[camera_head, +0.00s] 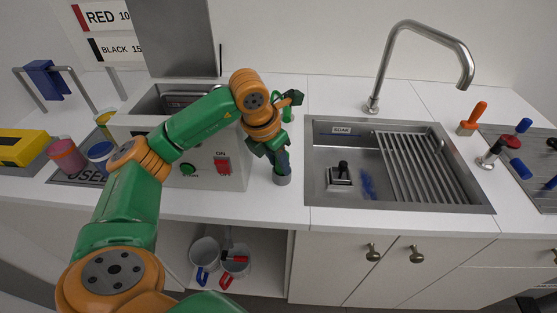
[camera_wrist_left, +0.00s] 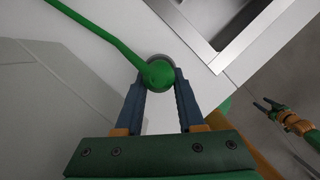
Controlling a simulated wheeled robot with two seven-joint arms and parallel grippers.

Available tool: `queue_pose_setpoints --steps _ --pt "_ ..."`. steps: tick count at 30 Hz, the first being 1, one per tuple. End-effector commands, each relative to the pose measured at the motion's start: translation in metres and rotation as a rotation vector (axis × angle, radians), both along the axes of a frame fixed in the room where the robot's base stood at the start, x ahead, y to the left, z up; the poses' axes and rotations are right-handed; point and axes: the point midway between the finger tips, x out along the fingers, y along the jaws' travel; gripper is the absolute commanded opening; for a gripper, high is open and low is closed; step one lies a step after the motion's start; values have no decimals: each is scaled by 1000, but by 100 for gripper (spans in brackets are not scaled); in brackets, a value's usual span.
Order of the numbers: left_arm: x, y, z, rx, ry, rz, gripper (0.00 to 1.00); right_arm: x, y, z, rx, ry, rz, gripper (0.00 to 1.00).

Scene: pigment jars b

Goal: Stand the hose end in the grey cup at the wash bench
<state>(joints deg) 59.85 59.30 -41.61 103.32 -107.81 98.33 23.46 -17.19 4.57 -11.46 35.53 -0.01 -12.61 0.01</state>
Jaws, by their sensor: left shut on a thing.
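My left gripper (camera_head: 280,160) is shut on the green hose end (camera_wrist_left: 159,74), a rounded green knob between its blue fingers in the left wrist view. The grey cup (camera_head: 282,180) stands on the white bench just left of the sink. The gripper is directly over it, and the cup's rim (camera_wrist_left: 156,56) shows behind the knob in the wrist view. I cannot tell whether the knob is inside the cup or just above it. The hose (camera_wrist_left: 100,29) runs off to the upper left. My right gripper (camera_wrist_left: 263,104) appears small at the right of the wrist view, fingers apart and empty.
The steel sink (camera_head: 328,207) marked SOAK is right of the cup. A grey box (camera_head: 235,176) with an ON switch stands close on the left. Jars (camera_head: 67,156) and a yellow block (camera_head: 22,148) are further left. Mugs (camera_head: 204,251) sit on the shelf below.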

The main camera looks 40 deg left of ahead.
Motion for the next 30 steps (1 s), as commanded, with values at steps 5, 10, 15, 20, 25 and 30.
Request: queue_pose_setpoints --steps 5,10,15,20,25,30 --pt "0 0 -1 0 0 0 70 0 0 -1 0 0 0 58" --pt "0 0 -1 0 0 0 73 0 0 -1 0 0 0 58" --pt "-1 0 3 0 -2 0 73 0 0 -2 0 0 0 58" --pt "-10 2 35 0 -7 -1 73 0 0 -5 1 0 0 58" --pt "-19 3 62 0 -3 0 73 0 0 -5 0 0 0 58" --pt "-21 4 67 0 0 0 73 0 0 -5 0 0 0 58"
